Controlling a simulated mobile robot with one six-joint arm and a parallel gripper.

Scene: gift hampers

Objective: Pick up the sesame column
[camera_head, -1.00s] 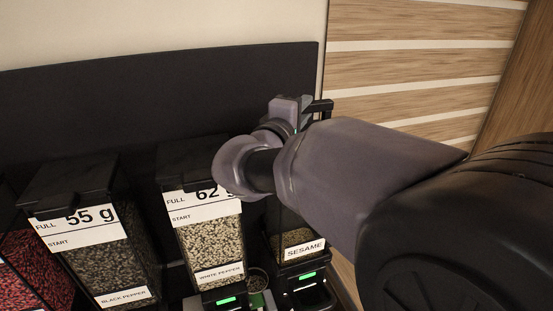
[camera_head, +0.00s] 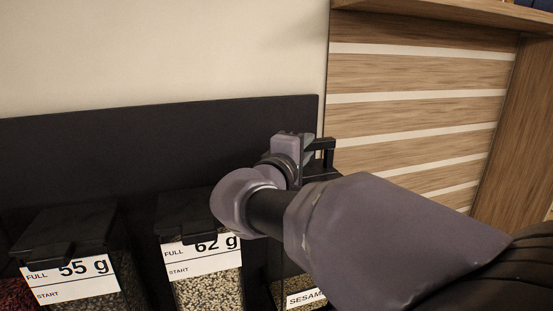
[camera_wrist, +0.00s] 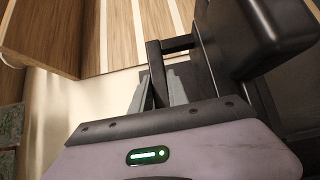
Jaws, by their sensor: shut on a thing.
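The sesame column (camera_head: 297,291) is a dark dispenser with a white label, partly cut off by the lower edge of the head view. My arm hides most of it. My gripper (camera_head: 308,150) is at the top of this column, by its black handle (camera_head: 327,145). In the wrist view the grey fingers (camera_wrist: 160,92) are closed around the upright part of the black handle (camera_wrist: 157,72). The grip itself is partly hidden behind the gripper body.
The white pepper column (camera_head: 208,292) and the black pepper column (camera_head: 75,285) stand to the left. A black back panel (camera_head: 150,140) is behind them. A wooden slatted wall (camera_head: 420,125) is at the right, with a shelf (camera_head: 460,14) above.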

